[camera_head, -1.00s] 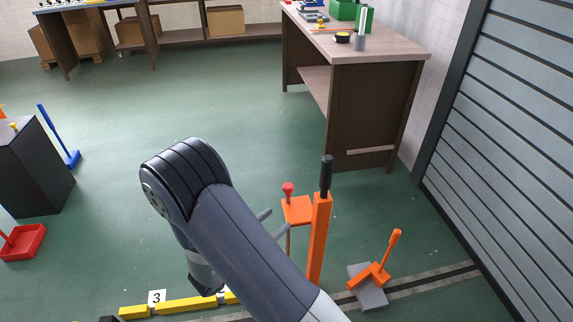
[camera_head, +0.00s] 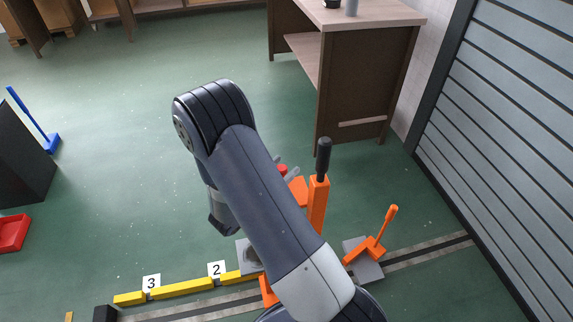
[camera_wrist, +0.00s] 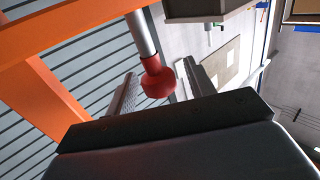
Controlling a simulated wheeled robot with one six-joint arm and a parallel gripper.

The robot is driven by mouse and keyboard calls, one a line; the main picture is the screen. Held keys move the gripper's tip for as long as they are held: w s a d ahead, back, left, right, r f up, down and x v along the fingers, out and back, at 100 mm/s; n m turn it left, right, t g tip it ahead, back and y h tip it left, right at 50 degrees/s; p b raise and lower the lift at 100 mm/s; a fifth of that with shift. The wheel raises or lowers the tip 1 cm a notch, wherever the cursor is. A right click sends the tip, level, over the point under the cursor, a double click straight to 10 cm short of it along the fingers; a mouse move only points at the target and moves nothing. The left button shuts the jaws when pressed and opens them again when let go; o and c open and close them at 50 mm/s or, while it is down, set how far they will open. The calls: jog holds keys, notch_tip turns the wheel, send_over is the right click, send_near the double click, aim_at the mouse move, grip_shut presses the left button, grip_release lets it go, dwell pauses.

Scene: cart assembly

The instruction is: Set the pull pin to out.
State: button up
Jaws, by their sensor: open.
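The pull pin shows in the wrist view as a red knob (camera_wrist: 157,80) on a metal shaft (camera_wrist: 140,34). The knob is between the two fingers of my gripper (camera_wrist: 158,88), with a visible gap to at least the right finger. My gripper is open. In the head view the red knob (camera_head: 282,169) is partly hidden by my gripper (camera_head: 286,170) and arm. How far the pin sticks out of the bracket cannot be told.
An orange post (camera_head: 318,205) with a black handle stands right of the bracket. An orange lever (camera_head: 381,232) on a grey block is farther right. Yellow floor strips (camera_head: 183,288) with number cards lie at lower left. A workbench (camera_head: 367,15) stands behind.

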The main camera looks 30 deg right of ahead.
jog(key=shift+x, duration=0.95)
jog(key=shift+c, duration=0.4)
grip_shut()
